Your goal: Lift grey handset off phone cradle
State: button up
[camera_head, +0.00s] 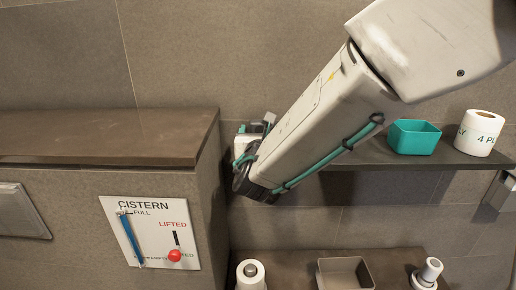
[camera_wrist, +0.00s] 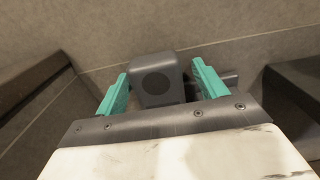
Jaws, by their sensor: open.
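A grey handset (camera_wrist: 157,82) with a dark round patch on its face shows in the wrist view, near the wall. My gripper (camera_wrist: 160,70) is open, with one teal finger to each side of the handset. A gap shows between the handset and the left finger. In the head view my arm hides the handset and cradle.
A brown ledge (camera_head: 110,135) stands left of my gripper, above a cistern panel (camera_head: 150,232) with a red knob. A dark shelf (camera_head: 400,158) at right bears a teal tub (camera_head: 413,137) and a paper roll (camera_head: 481,132). A lower shelf holds a grey bin (camera_head: 345,274) and rolls.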

aim_at(260, 102)
jog(key=c, duration=1.1)
jog(key=shift+r, duration=0.15)
jog(key=shift+r, duration=0.25)
notch_tip(260, 102, up, 6)
jog(key=shift+r, duration=0.1)
jog(key=s, duration=1.8)
jog(key=shift+s+a, duration=0.1)
jog(key=shift+a, duration=0.25)
